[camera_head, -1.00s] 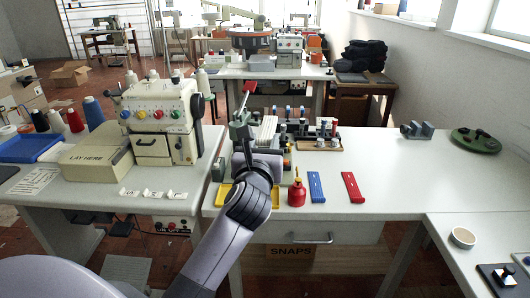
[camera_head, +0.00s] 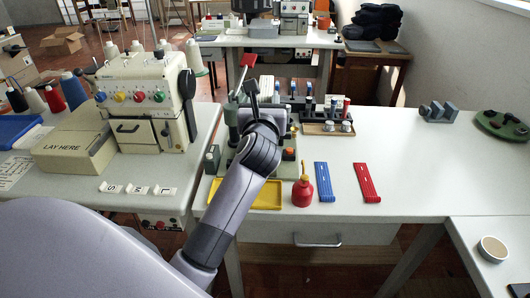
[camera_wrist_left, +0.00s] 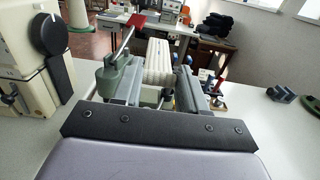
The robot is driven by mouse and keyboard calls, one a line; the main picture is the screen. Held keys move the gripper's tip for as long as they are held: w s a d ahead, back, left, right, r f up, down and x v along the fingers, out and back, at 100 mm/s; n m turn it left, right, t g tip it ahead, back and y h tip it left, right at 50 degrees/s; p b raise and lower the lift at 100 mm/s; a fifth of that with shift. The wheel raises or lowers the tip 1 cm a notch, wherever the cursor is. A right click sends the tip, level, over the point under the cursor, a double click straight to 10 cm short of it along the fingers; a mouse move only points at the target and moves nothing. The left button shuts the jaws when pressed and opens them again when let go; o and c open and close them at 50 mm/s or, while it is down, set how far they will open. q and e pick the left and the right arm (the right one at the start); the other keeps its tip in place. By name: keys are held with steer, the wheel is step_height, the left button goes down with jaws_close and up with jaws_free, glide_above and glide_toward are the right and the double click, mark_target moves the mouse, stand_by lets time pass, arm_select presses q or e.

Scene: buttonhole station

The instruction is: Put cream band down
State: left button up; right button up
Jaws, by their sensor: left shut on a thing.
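The cream band (camera_wrist_left: 158,62) is a pale, ribbed, folded-looking strip. In the left wrist view it stands between the two grey fingers of my left gripper (camera_wrist_left: 158,95), which is shut on it. In the head view my left gripper (camera_head: 266,108) is over the back left of the table, mostly hidden behind my own wrist, and the band can hardly be made out there. A green press with a red-tipped lever (camera_wrist_left: 137,20) stands close to the left finger in the wrist view. I cannot tell whether the band touches anything below.
A yellow tray (camera_head: 265,207), red oil can (camera_head: 302,190), blue strip (camera_head: 325,182) and red strip (camera_head: 367,182) lie along the table front. A spool rack (camera_head: 325,128) stands behind. A sewing machine (camera_head: 148,100) is at left. The table's right middle is clear.

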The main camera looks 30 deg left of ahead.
arm_select(q)
step_height(320, 180, down, 13)
steer(key=b, duration=0.3)
step_height(320, 180, down, 4)
steer(key=shift+r+b, duration=0.2)
steer(key=shift+b, duration=0.65)
steer(key=shift+f, duration=0.35)
steer(key=shift+f+b, duration=0.35)
steer(key=o, duration=1)
